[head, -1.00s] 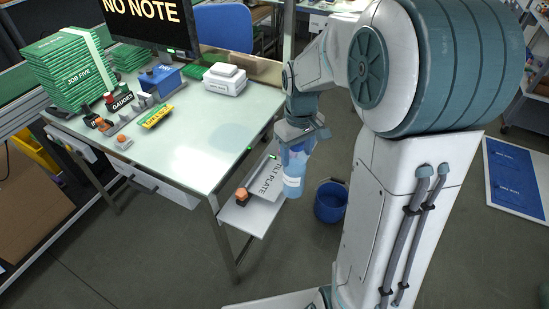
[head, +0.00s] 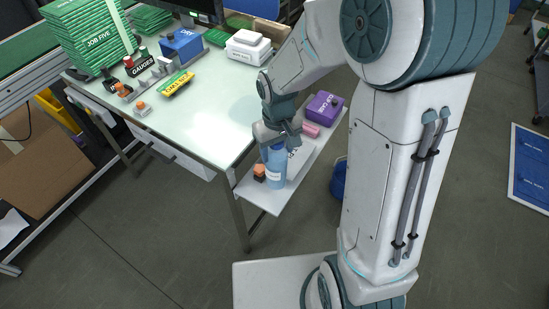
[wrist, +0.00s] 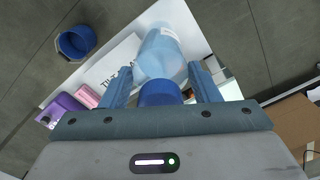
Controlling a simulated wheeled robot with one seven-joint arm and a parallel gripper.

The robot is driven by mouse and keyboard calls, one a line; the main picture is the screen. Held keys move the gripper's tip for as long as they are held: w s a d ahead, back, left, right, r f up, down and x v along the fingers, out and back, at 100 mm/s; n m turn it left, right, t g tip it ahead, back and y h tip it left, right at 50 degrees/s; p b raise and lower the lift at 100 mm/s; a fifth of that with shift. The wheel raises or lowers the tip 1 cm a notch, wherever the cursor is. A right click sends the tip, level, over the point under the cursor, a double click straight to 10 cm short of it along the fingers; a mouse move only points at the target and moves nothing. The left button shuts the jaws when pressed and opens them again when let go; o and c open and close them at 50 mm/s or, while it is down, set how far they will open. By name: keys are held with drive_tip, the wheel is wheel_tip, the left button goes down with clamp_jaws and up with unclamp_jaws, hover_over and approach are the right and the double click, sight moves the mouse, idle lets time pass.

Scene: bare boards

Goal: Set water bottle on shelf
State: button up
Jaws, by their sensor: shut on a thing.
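The water bottle (head: 275,168) is clear blue with a darker blue cap (wrist: 160,93). My gripper (head: 276,143) is shut on its upper end, with a finger on each side in the wrist view. The bottle is roughly upright over the white shelf (head: 297,172), a low side shelf by the table. The shelf also shows behind the bottle in the wrist view (wrist: 196,38). I cannot tell whether the bottle's base touches the shelf. My gripper hides the top of the bottle in the head view.
On the shelf are an orange-and-black block (head: 259,172), a pink block (head: 311,130), a purple box (head: 325,108) and a lettered plate (wrist: 112,66). The table (head: 205,115) stands to the left. A blue bucket (head: 339,180) is on the floor to the right.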

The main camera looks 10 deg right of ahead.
drive_tip(key=shift+s+a+f, duration=0.2)
drive_tip(key=shift+a+f, duration=0.2)
drive_tip(key=shift+f, duration=1.9)
drive_tip(key=shift+f, duration=0.1)
drive_tip(key=o, duration=1.6)
